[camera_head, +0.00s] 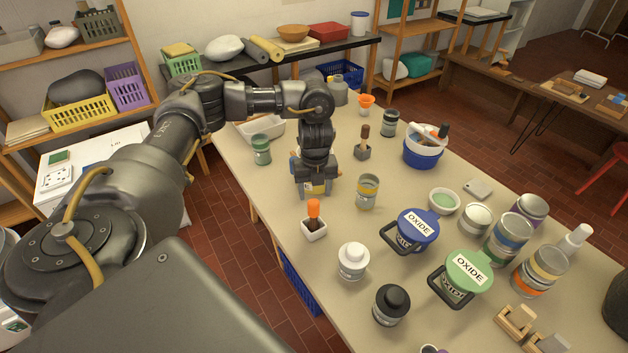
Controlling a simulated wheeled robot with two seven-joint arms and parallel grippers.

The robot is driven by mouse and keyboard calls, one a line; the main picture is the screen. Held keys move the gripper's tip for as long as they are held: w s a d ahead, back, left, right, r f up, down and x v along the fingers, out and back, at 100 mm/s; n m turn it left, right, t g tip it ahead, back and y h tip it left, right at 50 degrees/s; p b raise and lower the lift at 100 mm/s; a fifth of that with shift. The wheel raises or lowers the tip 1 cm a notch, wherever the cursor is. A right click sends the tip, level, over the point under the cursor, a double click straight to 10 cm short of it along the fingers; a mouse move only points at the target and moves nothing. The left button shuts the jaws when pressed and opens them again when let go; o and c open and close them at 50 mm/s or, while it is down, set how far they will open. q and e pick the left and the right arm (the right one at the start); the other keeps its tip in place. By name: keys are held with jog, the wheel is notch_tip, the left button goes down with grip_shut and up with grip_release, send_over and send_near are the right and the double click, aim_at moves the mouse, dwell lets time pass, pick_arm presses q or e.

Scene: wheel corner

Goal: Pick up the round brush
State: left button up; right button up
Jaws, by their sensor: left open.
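My left gripper (316,192) points down over the left half of the table and is open. Its fingertips are small here, and the wrist hides what stands behind it. Another brush with a brown handle (365,132) stands in a grey block (362,153) behind and right of the gripper. I cannot tell for sure which one is the round brush. My right gripper is out of view.
A striped can (367,191) stands close to the gripper's right. A green jar (261,150) is behind left. A blue OXIDE tub (416,227), a green OXIDE tub (467,270) and a white jar (352,260) stand in front. A blue bucket (422,157) holds tools.

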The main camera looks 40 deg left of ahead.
aim_at(314, 202)
pick_arm(q)
jog(key=shift+s+f, duration=0.15)
jog(key=shift+f, duration=0.2)
jog(key=shift+s+f+p, duration=0.2)
jog(key=shift+f+p, duration=0.35)
jog(key=shift+f, duration=1.8)
jog(key=c, duration=1.2)
jog(key=shift+r, duration=0.15)
